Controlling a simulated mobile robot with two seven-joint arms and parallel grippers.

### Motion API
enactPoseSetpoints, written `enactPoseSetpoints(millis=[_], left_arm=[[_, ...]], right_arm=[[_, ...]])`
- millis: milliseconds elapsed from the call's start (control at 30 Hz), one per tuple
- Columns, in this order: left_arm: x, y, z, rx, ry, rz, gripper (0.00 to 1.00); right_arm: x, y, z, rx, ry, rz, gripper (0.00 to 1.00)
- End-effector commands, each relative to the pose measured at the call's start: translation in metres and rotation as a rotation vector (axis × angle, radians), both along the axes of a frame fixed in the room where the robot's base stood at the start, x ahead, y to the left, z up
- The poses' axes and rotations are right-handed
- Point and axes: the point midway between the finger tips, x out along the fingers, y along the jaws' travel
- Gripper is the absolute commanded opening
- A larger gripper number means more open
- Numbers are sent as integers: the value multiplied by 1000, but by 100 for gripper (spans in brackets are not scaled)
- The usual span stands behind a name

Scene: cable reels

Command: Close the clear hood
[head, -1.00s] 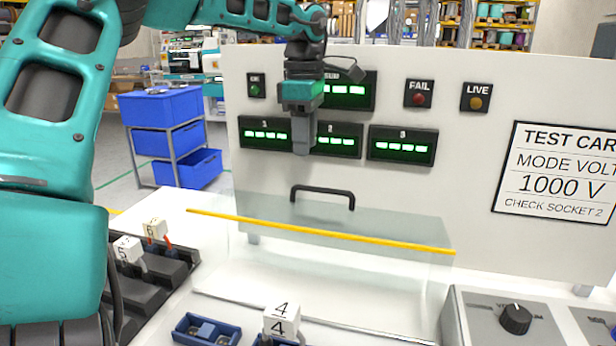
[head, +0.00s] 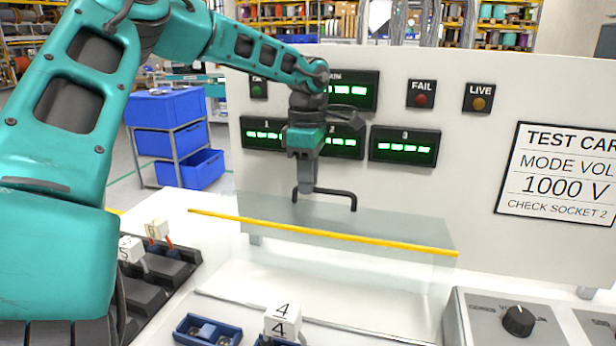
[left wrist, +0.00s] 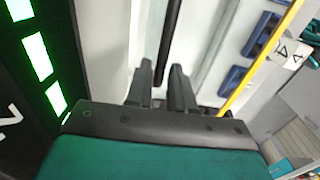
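The clear hood (head: 350,222) is a see-through panel with a yellow strip (head: 330,234) along its edge, standing out over the white bench in front of the panel wall. A black bar handle (head: 340,192) rises at its back. My left gripper (head: 305,188) points down at the left end of this handle. In the left wrist view, the two fingers (left wrist: 162,82) are apart, with the dark handle bar (left wrist: 171,40) running between or just beyond their tips. I cannot tell whether they touch it. My right gripper is not in view.
The upright wall holds green displays (head: 405,146), a FAIL lamp (head: 421,98) and a LIVE lamp (head: 478,97). Blue sockets (head: 207,330), a white block marked 4 (head: 282,322) and a knob box (head: 517,320) stand in front. Dark connectors (head: 150,280) lie at left.

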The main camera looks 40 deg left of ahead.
Motion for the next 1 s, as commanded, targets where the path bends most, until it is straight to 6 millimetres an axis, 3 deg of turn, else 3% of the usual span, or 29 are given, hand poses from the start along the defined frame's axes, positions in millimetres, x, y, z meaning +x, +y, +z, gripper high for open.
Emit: enactPoseSetpoints(millis=[233, 1000], left_arm=[[0, 0, 0, 0, 0, 0, 0], [-1, 5, 3, 6, -15, 1, 0]], right_arm=[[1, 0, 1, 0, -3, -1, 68], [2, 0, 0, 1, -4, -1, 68]])
